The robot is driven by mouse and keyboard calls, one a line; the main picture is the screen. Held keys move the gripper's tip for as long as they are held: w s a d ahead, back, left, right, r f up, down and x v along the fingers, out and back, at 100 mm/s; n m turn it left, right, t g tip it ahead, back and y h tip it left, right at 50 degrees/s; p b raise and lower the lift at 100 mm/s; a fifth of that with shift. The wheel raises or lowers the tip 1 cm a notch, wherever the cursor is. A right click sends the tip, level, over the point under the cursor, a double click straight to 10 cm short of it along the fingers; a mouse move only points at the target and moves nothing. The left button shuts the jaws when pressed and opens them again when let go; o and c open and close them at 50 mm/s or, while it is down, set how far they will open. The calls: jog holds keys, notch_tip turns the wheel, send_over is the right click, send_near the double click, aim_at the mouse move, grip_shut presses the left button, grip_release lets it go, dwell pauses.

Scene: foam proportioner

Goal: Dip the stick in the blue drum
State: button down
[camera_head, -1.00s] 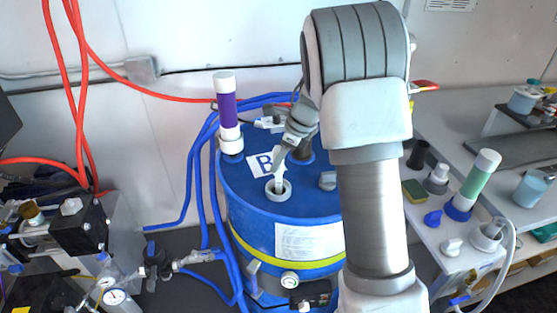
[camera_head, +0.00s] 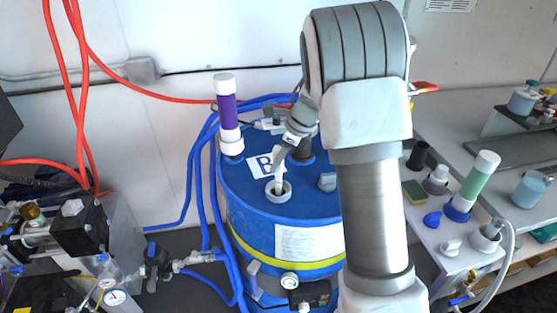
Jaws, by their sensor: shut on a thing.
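The blue drum (camera_head: 255,210) stands in the middle, with a "B" label on its lid. A white ring-shaped opening (camera_head: 279,196) sits on the lid near its front. A small white piece, the visible part of the stick (camera_head: 277,176), stands roughly upright at this opening, and its lower end is hidden in or behind the ring. My gripper (camera_head: 282,156) is directly above the opening and is shut on the top of the stick. The fingers are small in view, and my arm hides the drum's right side.
A purple cylinder with white ends (camera_head: 229,115) stands at the lid's back left. Blue hoses (camera_head: 203,175) run along the drum's left. A side table on the right holds a green cylinder (camera_head: 475,180), a sponge (camera_head: 414,191) and a white cup (camera_head: 486,236).

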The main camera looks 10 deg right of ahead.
notch_tip(320, 180, up, 11)
jog(key=p, duration=1)
jog(key=shift+r, duration=0.15)
jog(key=shift+r+p, duration=1.05)
jog(key=shift+r, duration=0.4)
notch_tip(320, 180, up, 12)
jog(key=shift+f, duration=0.15)
jog(key=shift+d, duration=0.1)
